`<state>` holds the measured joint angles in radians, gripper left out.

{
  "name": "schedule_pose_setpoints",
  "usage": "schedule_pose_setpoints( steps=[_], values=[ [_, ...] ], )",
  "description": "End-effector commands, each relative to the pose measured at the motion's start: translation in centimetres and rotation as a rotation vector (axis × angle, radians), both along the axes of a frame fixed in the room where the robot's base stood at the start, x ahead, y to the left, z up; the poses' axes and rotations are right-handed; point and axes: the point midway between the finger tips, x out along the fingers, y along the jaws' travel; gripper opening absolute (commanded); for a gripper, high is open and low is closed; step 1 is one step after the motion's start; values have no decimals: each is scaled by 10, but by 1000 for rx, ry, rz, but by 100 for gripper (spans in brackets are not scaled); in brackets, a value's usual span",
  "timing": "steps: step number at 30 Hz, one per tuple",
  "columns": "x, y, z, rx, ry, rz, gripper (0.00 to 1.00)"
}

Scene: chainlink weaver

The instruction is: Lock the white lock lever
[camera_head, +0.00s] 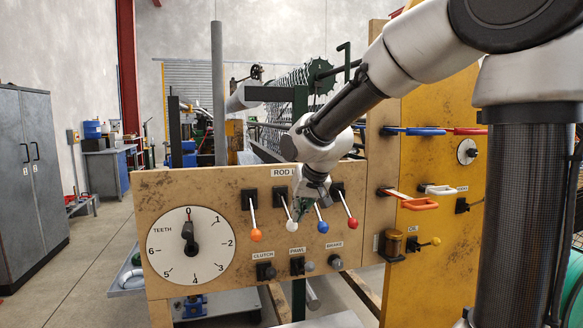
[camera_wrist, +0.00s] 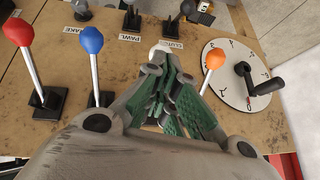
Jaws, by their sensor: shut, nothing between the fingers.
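The white lock lever, a thin rod with a white ball knob (camera_head: 291,225), sits in the row under a partly covered "ROD L" label in the head view. Its rod points down from a black base and leans slightly right. My gripper (camera_head: 300,208) is shut and empty, right at the white lever, just above and right of the knob. I cannot tell if they touch. In the wrist view, my gripper (camera_wrist: 165,85) covers most of that lever; a pale patch beyond the fingers may be its knob. The blue lever (camera_head: 322,227) is close on the right.
The orange lever (camera_head: 256,235) is on the left and the red lever (camera_head: 352,223) on the right. Below are clutch, pawl and brake knobs (camera_head: 335,262). A teeth dial (camera_head: 190,246) is at the far left. Another panel (camera_head: 420,275) with handles stands right.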

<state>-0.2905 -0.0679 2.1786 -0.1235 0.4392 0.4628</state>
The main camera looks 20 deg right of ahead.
Motion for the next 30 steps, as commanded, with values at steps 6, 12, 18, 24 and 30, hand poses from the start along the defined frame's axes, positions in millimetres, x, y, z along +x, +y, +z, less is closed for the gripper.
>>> schedule_pose_setpoints(
  steps=[6,12,18,24,30],
  values=[
    [-1,0,-25,1,2,-1,0],
    [1,0,-40,0,2,-1,0],
    [3,0,-48,1,1,-2,0],
    [4,0,-50,1,0,-1,0],
    [5,0,-50,1,-1,-1,0]
  ],
)
